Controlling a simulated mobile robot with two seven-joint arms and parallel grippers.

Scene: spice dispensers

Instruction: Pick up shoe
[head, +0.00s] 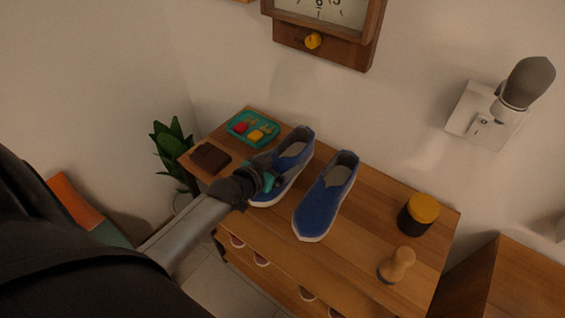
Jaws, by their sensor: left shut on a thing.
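Two blue slip-on shoes with pale soles are side by side at the wooden cabinet top (365,225). The left shoe (296,160) is partly hidden by my left gripper (268,178), which is shut on its left side. I cannot tell whether this shoe still touches the wood. The right shoe (325,200) stands on the wood, apart from the gripper, toe toward the front edge. My right gripper is not in view.
A teal tray (232,129) with small coloured items and a dark brown block (210,158) lie left of the shoes. A yellow-lidded jar (418,215) and a wooden peg-shaped object (397,265) stand at the right. A plant (172,150) is beside the cabinet.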

